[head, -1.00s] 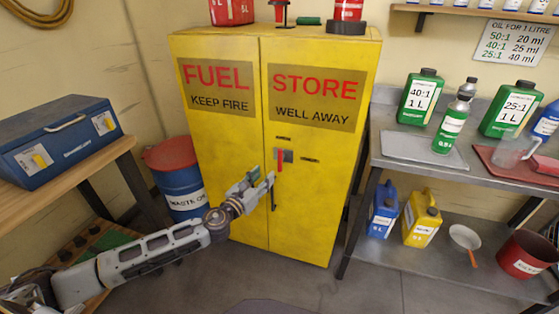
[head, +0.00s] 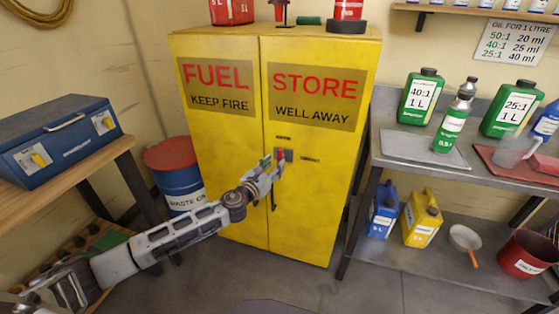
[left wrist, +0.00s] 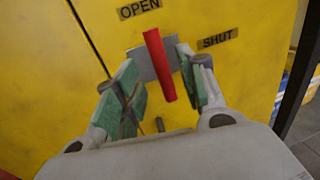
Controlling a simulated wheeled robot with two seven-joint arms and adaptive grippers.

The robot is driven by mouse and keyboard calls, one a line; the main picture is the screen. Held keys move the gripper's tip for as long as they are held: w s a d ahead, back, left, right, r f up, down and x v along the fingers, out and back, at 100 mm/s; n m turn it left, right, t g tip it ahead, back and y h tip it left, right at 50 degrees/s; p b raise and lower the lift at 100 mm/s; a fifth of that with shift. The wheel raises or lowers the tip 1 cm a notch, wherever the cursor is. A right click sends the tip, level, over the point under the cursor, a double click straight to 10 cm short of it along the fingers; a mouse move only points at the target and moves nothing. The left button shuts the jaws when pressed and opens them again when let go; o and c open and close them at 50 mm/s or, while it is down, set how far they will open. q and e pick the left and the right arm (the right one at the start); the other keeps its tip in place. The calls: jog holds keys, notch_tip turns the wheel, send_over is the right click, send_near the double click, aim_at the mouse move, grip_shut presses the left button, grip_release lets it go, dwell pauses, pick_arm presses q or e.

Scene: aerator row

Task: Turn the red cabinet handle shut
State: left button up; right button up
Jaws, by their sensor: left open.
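The yellow fuel cabinet (head: 230,210) stands upright with both doors closed. Its red handle (left wrist: 160,65) sits on a grey plate (left wrist: 142,64) between an OPEN label (left wrist: 139,8) above and a SHUT label (left wrist: 217,41) to the right. In the head view the gripper (head: 270,166) partly hides the handle (head: 280,155). My right gripper is not in view.
A dark vertical pull (head: 273,195) is on the door below the handle. A blue and red drum (head: 178,180) stands left of the cabinet. A metal shelf bench (head: 400,170) with bottles stands close on the right. Floor in front is clear.

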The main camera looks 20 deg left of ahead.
aim_at(279, 159)
pick_arm(q)
jog(key=shift+b+x, duration=0.3)
jog(key=shift+x, duration=1.95)
jog(key=shift+c, duration=0.2)
grip_shut()
